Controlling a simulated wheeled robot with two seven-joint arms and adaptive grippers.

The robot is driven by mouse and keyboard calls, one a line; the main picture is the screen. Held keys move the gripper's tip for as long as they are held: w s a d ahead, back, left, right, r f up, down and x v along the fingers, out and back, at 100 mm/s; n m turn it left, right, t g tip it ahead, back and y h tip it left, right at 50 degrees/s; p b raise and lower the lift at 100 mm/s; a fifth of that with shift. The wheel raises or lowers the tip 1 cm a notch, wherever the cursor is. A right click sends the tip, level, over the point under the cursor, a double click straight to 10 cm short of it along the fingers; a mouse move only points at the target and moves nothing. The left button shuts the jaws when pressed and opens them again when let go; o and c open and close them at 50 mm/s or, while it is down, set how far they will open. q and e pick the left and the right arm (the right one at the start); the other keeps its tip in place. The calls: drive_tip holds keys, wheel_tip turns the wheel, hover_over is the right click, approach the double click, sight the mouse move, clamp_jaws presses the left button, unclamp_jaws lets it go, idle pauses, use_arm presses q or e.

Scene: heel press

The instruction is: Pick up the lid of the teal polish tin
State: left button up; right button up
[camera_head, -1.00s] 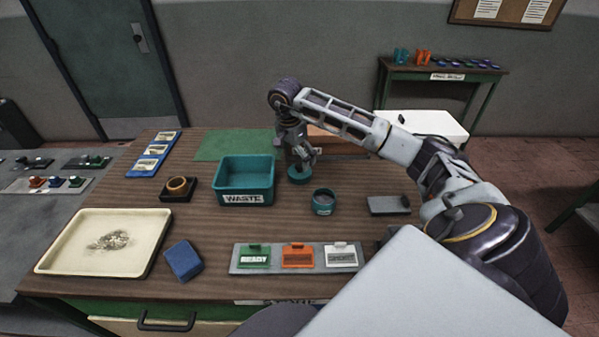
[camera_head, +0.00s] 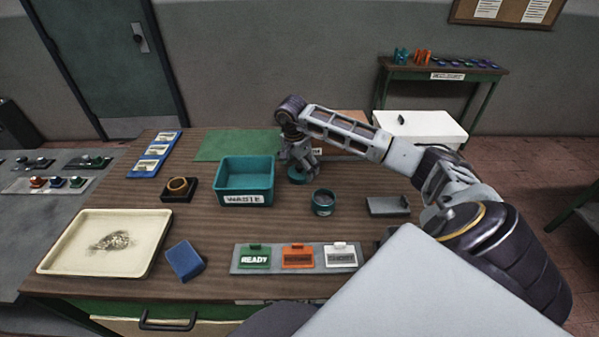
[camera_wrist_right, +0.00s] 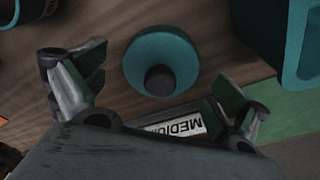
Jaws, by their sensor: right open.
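The teal lid (camera_head: 299,176) lies on the table just right of the waste bin. In the right wrist view the lid (camera_wrist_right: 143,58) is a teal disc with a dark round knob (camera_wrist_right: 160,80). My right gripper (camera_head: 302,163) is above the lid, pointing down. In the right wrist view its open fingers (camera_wrist_right: 158,88) stand to either side of the lid with nothing between them held. The open teal tin (camera_head: 323,203) stands to the front right of the lid. My left gripper is not in view.
The teal waste bin (camera_head: 245,195) stands close to the left of the lid. A grey block on a plate (camera_head: 388,206) is at the right. Sign cards on a grey strip (camera_head: 296,270) lie in front. A cream tray (camera_head: 60,245) is at the left.

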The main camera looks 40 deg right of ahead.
drive_tip(key=shift+f, duration=0.1)
idle(0.4)
drive_tip(key=c, duration=0.9)
